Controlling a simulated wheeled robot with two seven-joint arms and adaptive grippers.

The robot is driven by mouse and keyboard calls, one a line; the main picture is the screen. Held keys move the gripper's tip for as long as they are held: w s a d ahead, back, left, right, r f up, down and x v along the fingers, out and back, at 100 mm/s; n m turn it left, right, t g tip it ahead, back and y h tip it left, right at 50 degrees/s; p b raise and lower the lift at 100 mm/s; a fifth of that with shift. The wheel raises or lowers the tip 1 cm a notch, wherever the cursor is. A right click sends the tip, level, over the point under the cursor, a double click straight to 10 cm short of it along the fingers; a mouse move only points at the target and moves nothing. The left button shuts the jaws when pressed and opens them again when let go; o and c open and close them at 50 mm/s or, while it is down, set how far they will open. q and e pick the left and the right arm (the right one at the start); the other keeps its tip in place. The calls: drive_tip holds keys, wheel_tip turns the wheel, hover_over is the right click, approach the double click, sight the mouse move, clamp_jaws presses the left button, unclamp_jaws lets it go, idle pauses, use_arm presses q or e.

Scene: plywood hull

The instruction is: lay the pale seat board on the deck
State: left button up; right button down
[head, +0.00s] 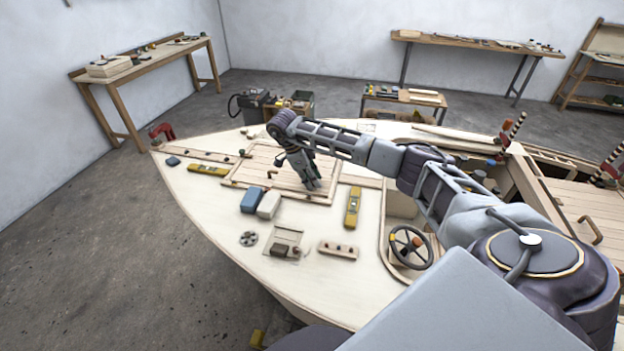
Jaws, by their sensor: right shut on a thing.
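The pale seat board (262,165) is a flat, slatted wooden panel at the foredeck's middle, in the head view. It lies flat at or just above the deck (215,207); any small gap underneath cannot be told. My right gripper (313,186) reaches down from above onto the board's right part and is shut on it. The fingertips are small in the picture, and the arm hides part of the board's far right side. My left gripper is not in view.
A blue box (253,200) and a whitish box (269,205) stand just in front of the board. Yellow levels (353,207) (208,170) lie to its right and left. A steering wheel (410,247) stands at the right. Bare deck lies at the front left.

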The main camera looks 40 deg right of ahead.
drive_tip(key=shift+f, duration=0.25)
drive_tip(key=shift+f+b, duration=0.55)
drive_tip(key=shift+f, duration=0.7)
drive_tip(key=shift+f+b, duration=4.6)
drive_tip(key=shift+f, duration=2.55)
drive_tip(key=shift+f+b, duration=0.35)
drive_tip(key=shift+f, duration=0.15)
drive_tip(key=shift+f+b, duration=0.3)
drive_tip(key=shift+f, duration=0.25)
drive_tip(key=c, duration=1)
unclamp_jaws()
drive_tip(key=shift+c, duration=0.2)
